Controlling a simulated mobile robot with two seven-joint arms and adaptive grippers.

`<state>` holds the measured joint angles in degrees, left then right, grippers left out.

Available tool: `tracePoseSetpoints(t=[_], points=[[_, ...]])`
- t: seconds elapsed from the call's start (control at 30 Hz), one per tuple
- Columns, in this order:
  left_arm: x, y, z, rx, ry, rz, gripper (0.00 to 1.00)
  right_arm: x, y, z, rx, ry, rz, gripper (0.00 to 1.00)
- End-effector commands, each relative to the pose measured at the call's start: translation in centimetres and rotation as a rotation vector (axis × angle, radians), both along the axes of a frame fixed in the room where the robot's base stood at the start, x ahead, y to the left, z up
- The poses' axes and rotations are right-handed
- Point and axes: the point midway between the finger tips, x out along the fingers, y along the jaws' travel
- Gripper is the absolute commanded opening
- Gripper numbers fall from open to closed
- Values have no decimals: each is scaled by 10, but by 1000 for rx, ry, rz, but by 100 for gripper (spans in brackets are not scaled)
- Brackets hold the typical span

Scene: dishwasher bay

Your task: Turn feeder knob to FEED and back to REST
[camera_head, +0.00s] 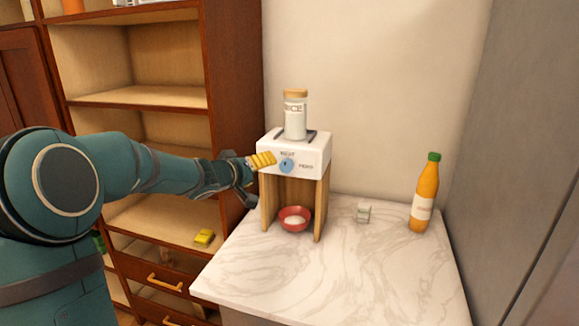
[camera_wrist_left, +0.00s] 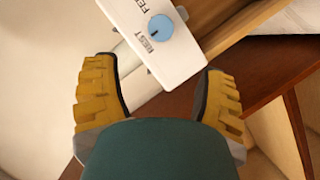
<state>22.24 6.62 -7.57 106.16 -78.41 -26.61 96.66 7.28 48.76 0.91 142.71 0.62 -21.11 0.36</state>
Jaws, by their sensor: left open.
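The feeder (camera_head: 313,159) is a white box on wooden legs on the counter. Its round blue knob (camera_head: 287,165) is on the front face, with REST printed above and FEED to the right. In the left wrist view the knob (camera_wrist_left: 160,27) shows near the top, its dark mark towards REST. My left gripper (camera_head: 256,178) is open and empty, just left of the feeder front in the head view. In the left wrist view its yellow-padded fingers (camera_wrist_left: 160,92) are wide apart, with the knob beyond them, not between them. My right gripper is not in view.
A labelled jar (camera_head: 295,117) stands on the feeder. The front of the marble counter (camera_head: 330,285) is clear. Wooden shelves (camera_head: 140,98) stand left.

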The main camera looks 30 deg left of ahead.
Motion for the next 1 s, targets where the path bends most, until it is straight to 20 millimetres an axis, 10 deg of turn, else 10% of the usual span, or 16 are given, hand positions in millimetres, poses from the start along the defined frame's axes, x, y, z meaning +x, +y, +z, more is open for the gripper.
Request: tracePoseSetpoints(t=[0.5, 1.0], points=[[92, -6, -27, 0, 1, -3, 72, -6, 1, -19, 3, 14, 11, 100], [108, -6, -31, -1, 1, 0, 72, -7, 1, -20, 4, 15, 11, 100]])
